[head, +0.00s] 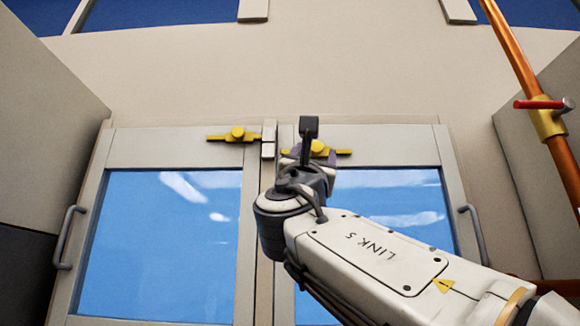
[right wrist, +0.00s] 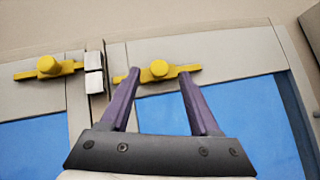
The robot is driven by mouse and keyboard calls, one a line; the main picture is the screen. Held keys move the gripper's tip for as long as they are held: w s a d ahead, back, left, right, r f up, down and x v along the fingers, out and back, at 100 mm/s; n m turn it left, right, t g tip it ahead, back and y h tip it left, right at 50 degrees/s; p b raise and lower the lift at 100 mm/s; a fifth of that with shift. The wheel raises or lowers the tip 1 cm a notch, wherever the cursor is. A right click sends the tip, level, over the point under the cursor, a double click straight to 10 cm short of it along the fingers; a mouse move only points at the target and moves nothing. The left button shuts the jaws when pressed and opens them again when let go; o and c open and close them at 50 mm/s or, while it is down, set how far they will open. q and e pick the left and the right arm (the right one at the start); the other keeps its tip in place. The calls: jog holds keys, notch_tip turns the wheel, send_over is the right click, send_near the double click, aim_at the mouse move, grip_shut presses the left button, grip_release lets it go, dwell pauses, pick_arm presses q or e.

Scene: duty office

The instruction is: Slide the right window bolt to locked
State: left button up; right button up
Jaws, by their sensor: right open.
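The right window bolt (right wrist: 158,71) is a yellow bar with a round knob on the top rail of the right window sash. In the head view the right bolt (head: 343,152) is partly hidden by my wrist. My right gripper (right wrist: 160,74) is open, its two purple fingers pointing up at the bolt, one on each side of the knob with space around it. Whether the fingers touch the bar cannot be told. In the head view my right gripper (head: 314,153) is mostly behind its own wrist. A pale keeper (right wrist: 93,61) stands left of the bolt, with a small gap from the bar's left end.
A similar yellow left bolt (head: 237,134) sits on the left sash, its right end close to the keeper. Grey handles (head: 68,238) flank the window. An orange pipe with a red-handled valve (head: 545,108) runs at the right. Side panels stand at both edges.

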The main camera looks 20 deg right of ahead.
aim_at(316, 150)
jog(key=shift+p+x, duration=0.55)
jog(key=shift+x, duration=0.7)
grip_shut()
dwell(0.5)
